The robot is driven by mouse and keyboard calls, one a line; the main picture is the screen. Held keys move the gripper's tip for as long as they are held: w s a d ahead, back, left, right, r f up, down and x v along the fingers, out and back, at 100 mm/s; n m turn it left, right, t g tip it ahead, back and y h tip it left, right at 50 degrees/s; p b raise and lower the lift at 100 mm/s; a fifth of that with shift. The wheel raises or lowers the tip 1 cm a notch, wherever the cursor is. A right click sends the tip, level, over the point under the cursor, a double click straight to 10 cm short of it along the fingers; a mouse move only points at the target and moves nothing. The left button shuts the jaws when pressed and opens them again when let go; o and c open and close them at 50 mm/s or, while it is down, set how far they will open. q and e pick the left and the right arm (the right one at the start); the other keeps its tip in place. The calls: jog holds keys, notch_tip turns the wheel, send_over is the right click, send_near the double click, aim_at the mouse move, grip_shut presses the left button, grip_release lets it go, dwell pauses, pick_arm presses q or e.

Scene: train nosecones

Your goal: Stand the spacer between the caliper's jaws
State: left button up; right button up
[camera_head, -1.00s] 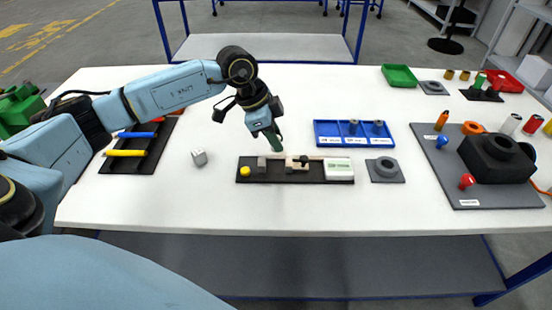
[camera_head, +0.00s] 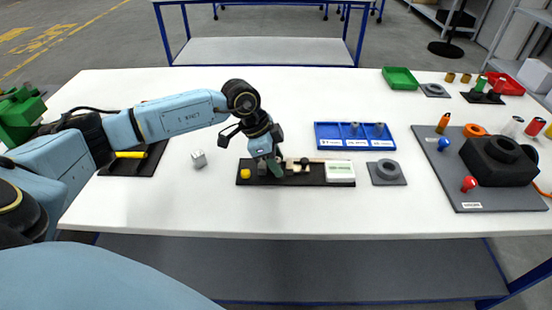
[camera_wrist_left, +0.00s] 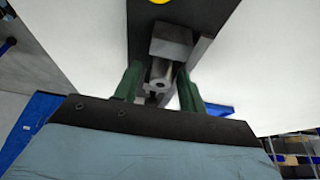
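The caliper lies on a black base (camera_head: 317,182), with a yellow button (camera_head: 245,174) at its left end and a white display block (camera_head: 339,171) at its right. Its grey fixed jaw (camera_wrist_left: 172,45) shows in the wrist view; its beige sliding part (camera_head: 303,166) shows in the head view. My left gripper (camera_head: 272,170) is low over the jaws and hides the gap in the head view. In the wrist view its green fingers (camera_wrist_left: 160,82) flank a grey spacer with a hole (camera_wrist_left: 162,84), close beside the grey jaw. Whether the spacer touches the base is hidden. My right gripper is not in view.
A blue tray (camera_head: 330,143) behind the caliper holds two spacers. A grey ring block (camera_head: 386,172) lies to the right, beside a grey board with a black block (camera_head: 497,160).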

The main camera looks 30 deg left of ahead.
pick_arm(q)
jog(key=p+v, duration=0.1)
jog(key=v, duration=1.1)
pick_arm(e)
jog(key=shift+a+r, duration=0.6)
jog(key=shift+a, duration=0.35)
pick_arm(q)
jog(key=shift+d+r, duration=0.1)
jog(key=shift+r, duration=0.05)
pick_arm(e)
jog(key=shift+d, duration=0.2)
